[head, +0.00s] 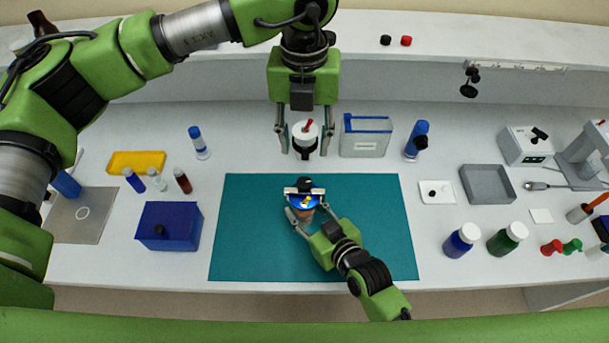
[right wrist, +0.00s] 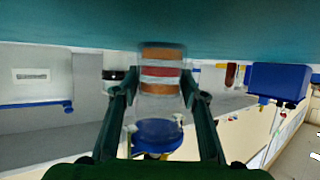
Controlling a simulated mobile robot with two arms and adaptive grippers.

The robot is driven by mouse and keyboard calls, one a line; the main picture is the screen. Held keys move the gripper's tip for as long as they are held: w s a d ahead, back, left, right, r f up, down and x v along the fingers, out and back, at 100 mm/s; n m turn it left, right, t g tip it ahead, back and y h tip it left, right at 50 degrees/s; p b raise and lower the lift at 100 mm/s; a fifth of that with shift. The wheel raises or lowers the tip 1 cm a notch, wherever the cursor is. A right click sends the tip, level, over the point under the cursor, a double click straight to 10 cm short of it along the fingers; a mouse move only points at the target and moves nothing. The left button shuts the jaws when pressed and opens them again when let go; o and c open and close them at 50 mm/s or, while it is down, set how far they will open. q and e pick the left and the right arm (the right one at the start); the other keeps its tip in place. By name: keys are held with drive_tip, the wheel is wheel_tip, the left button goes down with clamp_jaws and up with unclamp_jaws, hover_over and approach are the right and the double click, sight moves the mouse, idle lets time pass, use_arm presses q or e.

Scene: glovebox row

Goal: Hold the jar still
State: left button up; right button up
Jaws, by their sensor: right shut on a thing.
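The jar (head: 304,213) stands on the teal mat (head: 250,235) with a blue lid (head: 305,201). In the right wrist view, which looks upside down, the jar (right wrist: 160,73) is clear with orange and red bands. My right gripper (head: 306,217) has its fingers on both sides of the jar, shut on it. A pale bar-shaped piece and a small yellow mark show at the lid. My left gripper (head: 304,152) points down behind the jar, its fingers apart. A white-topped black item with a red tip (head: 305,137) shows between those fingers; contact is unclear.
A blue box (head: 169,226) and small vials stand left of the mat. A clear bin with blue trim (head: 365,136) stands behind it. A grey tray (head: 488,184) and capped bottles (head: 461,240) are at the right. The mat's left and right parts are clear.

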sight(304, 182)
use_arm(q)
wheel_tip(304, 182, down, 12)
drive_tip(key=shift+r, duration=0.1)
idle(0.4)
drive_tip(key=c, duration=1.1)
